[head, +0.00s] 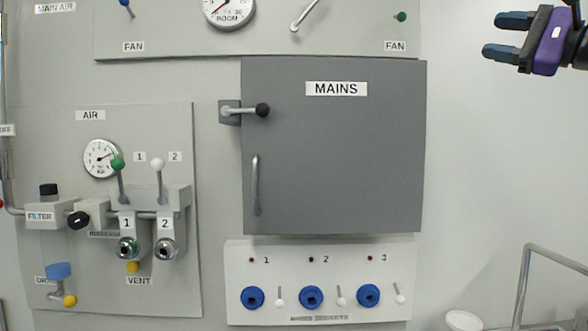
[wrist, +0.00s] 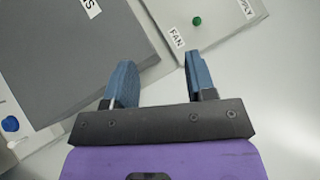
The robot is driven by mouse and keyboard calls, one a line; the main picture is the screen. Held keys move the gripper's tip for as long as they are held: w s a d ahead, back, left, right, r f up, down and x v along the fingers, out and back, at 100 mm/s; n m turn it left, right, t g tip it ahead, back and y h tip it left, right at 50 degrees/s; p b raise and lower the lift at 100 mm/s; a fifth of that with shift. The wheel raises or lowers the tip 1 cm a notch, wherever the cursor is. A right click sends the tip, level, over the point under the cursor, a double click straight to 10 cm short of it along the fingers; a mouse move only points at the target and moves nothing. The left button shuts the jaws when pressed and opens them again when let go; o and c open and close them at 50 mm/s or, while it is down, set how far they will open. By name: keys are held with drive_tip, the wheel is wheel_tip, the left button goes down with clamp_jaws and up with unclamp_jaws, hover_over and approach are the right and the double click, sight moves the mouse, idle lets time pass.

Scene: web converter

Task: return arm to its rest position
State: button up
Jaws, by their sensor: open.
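My gripper (head: 500,36) is at the top right of the head view, pointing left, with its two blue fingers apart and nothing between them. It is right of the fan panel and apart from everything in the picture. In the wrist view my gripper (wrist: 162,80) also shows open and empty, with the panels beyond its fingers. Most of my arm is outside the head view.
The grey MAINS door (head: 336,150) is closed against its frame, with a black-knobbed latch (head: 262,110) at its left. Below it is a white panel with blue sockets (head: 311,297). The AIR panel (head: 60,130) is at left. A metal rail (head: 522,285) stands at lower right. The wall at right is bare.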

drive_tip(key=s+a+f+n+g+h, duration=0.25)
drive_tip(key=s+a+f+g, duration=0.2)
drive_tip(key=f, duration=0.55)
drive_tip(key=s+a+f+n+g+h, duration=0.25)
drive_tip(key=a+f, duration=0.35)
drive_tip(key=f, duration=0.3)
drive_tip(key=s+d+f+n+g+h, duration=0.1)
drive_tip(key=s+f+n+h, duration=0.2)
drive_tip(key=f, duration=0.6)
drive_tip(key=s+d+f+n+g+h, duration=0.2)
drive_tip(key=s+f+n+h, duration=0.2)
drive_tip(key=s+f, duration=0.5)
drive_tip(key=f+h, duration=0.1)
drive_tip(key=h, duration=0.1)
drive_tip(key=shift+s+d+g+h, duration=0.25)
drive_tip(key=shift+s+g+h, duration=0.05)
drive_tip(key=shift+h, duration=0.1)
